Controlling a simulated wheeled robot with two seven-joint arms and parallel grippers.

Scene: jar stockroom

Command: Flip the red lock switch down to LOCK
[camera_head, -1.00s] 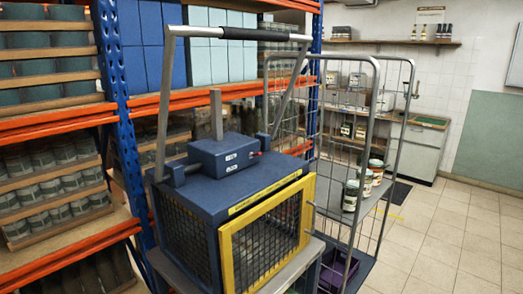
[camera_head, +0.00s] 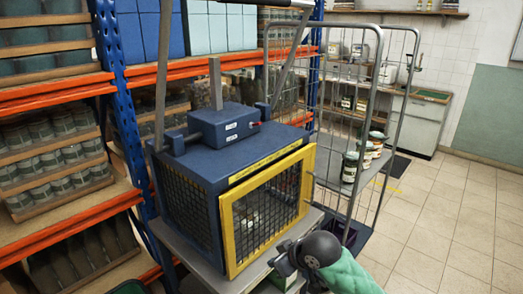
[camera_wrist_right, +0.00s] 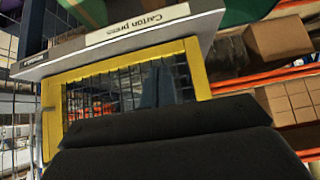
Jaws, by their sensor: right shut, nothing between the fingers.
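A small red switch (camera_head: 256,123) sticks out from the right end of the blue control box (camera_head: 224,124) on top of the blue press cage (camera_head: 185,165). Two white labels on the box are too small to read, and the switch's position is unclear. My right gripper (camera_head: 278,262) is shut and empty, low in front of the yellow-framed mesh door (camera_head: 268,213), well below the switch. The switch is not visible there. My left gripper is not in view.
A grey frame with a handle bar rises over the press. A blue and orange shelf rack (camera_head: 125,100) with jars stands at left and behind. A wire roll cage (camera_head: 385,120) with several jars is close at right. The tiled floor (camera_head: 450,220) at right is clear.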

